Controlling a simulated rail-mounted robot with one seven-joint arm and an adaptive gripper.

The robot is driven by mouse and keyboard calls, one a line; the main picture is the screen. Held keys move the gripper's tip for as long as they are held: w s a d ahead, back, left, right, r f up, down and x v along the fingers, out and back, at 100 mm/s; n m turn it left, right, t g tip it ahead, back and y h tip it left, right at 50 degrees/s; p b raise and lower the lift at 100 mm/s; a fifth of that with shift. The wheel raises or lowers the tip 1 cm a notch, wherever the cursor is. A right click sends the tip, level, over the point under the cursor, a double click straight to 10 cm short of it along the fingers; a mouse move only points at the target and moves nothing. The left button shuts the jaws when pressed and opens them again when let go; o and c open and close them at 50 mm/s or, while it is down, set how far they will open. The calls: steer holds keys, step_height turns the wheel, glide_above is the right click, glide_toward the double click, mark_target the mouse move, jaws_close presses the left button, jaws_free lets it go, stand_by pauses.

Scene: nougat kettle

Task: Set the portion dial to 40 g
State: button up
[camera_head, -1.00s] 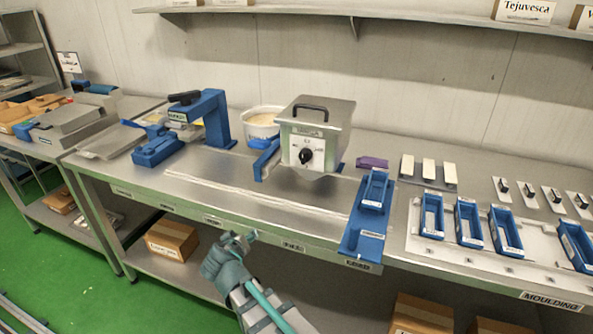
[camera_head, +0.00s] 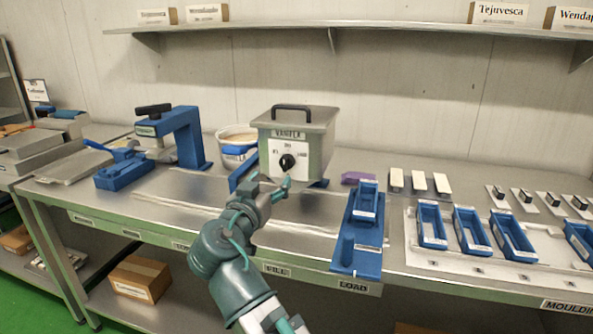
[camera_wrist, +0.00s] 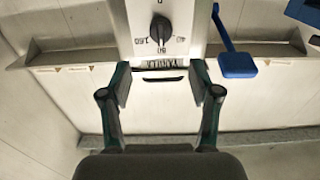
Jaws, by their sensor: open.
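The portion dial is a black round knob (camera_head: 287,162) on the white plate on the front of the grey metal kettle box (camera_head: 318,148). My gripper (camera_head: 270,184) is open and empty, just in front of and below the dial plate. In the wrist view the dial (camera_wrist: 160,28) appears upside down at top centre. My gripper's two fingers (camera_wrist: 160,76) stand spread to either side below it in the picture, not touching the knob.
A blue press (camera_head: 187,138) and a white tub (camera_head: 238,137) stand left of the box. A blue loading stand (camera_head: 347,258) is to its right, with blue moulds (camera_head: 431,226) beyond. A shelf (camera_head: 340,26) runs above. The bench left of my arm is mostly clear.

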mark_target(282, 165)
steer(key=x, duration=1)
steer(key=shift+w, duration=0.3)
steer(key=c, duration=1.1)
steer(key=shift+n+p, duration=0.3)
steer(key=shift+n, duration=0.2)
steer(key=n+p, duration=0.1)
steer(key=n, duration=0.4)
steer(key=shift+a+n+p, duration=0.15)
steer(key=shift+n+p, duration=0.25)
steer(key=n+p, duration=0.2)
steer(key=n, duration=0.3)
steer(key=shift+a+f, duration=0.1)
steer(key=shift+p, duration=0.3)
